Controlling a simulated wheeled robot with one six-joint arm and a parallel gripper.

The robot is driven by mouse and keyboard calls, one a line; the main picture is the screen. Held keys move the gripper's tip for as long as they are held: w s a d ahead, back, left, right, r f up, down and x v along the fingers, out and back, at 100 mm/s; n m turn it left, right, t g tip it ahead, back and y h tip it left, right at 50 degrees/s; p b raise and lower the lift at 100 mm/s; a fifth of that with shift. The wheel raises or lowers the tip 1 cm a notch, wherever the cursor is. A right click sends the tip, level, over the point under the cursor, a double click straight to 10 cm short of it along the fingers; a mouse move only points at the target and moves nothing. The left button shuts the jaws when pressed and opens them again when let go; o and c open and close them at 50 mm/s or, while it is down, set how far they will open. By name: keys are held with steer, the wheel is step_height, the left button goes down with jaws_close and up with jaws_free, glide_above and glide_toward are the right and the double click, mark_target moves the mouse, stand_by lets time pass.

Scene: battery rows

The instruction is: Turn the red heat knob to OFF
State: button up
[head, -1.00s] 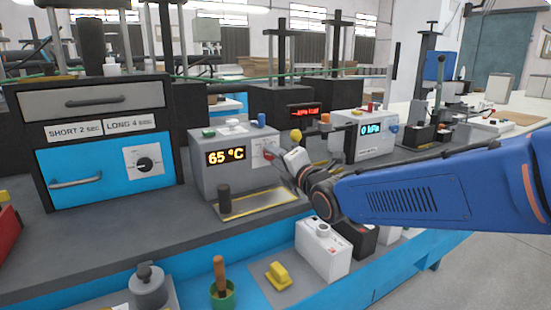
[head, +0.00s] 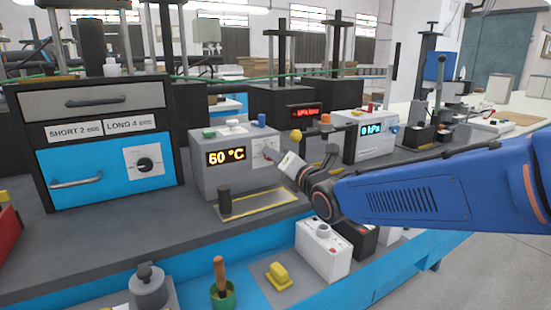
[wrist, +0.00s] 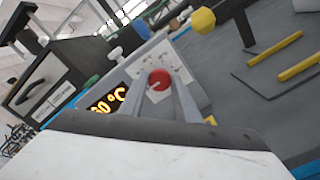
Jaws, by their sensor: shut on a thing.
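The red heat knob (wrist: 159,80) sits on a white dial plate on the front of a grey heater box (head: 212,179). In the head view the knob is hidden by my gripper (head: 274,154). In the wrist view the two fingers of my gripper (wrist: 160,90) are shut on the knob, one on each side. The dial plate (wrist: 151,64) shows partly around it, but its marks are too small to read. The orange display (head: 226,156) on the box reads 60 °C.
A grey and blue drawer unit (head: 104,140) stands at the left. A white pressure box (head: 371,147) reading 0 hPa stands to the right. A yellow knob (head: 296,136) is close above my gripper. A black post (head: 224,200) stands before the heater box.

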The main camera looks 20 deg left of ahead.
steer(key=shift+f, duration=0.1)
steer(key=o, duration=1)
steer(key=v, duration=1.7)
steer(key=shift+s+d, duration=0.15)
steer(key=shift+d, duration=0.05)
